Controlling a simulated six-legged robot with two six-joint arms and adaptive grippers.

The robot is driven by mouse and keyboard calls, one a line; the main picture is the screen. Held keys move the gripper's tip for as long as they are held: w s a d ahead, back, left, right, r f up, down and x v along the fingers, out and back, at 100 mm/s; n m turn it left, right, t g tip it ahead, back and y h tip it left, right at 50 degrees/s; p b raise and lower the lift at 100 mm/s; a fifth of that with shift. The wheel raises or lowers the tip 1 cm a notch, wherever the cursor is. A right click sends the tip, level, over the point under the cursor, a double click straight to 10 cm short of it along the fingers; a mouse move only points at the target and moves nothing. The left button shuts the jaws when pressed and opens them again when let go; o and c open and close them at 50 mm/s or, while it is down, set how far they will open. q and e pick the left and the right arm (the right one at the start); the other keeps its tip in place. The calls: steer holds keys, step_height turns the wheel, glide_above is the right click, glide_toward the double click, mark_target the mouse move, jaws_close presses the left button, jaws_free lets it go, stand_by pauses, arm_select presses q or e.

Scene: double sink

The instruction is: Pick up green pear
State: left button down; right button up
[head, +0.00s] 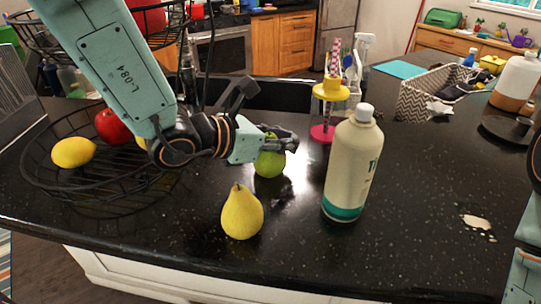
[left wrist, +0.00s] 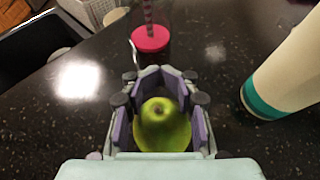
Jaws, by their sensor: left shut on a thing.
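The green pear (head: 269,164) is at the middle of the dark counter, with a rounded green body. My left gripper (head: 276,142) reaches it from the left and is shut on it, covering part of its upper side. In the left wrist view the green pear (left wrist: 162,126) sits between the two fingers of my left gripper (left wrist: 162,112), its stem end facing the camera. I cannot tell whether its base touches the counter. My right gripper is not in view; only part of my right arm shows at the right edge.
A yellow pear (head: 242,212) stands in front of the green pear. A white and teal bottle (head: 352,165) stands close to its right. A pink-based stand with a yellow top (head: 331,91) is behind. A wire basket (head: 35,177) with fruit is at left. The front right counter is mostly clear.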

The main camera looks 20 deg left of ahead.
arm_select(q)
step_height(320, 180, up, 10)
steer(key=p, duration=0.1)
stand_by(0.5)
steer(key=shift+w+a, duration=0.1)
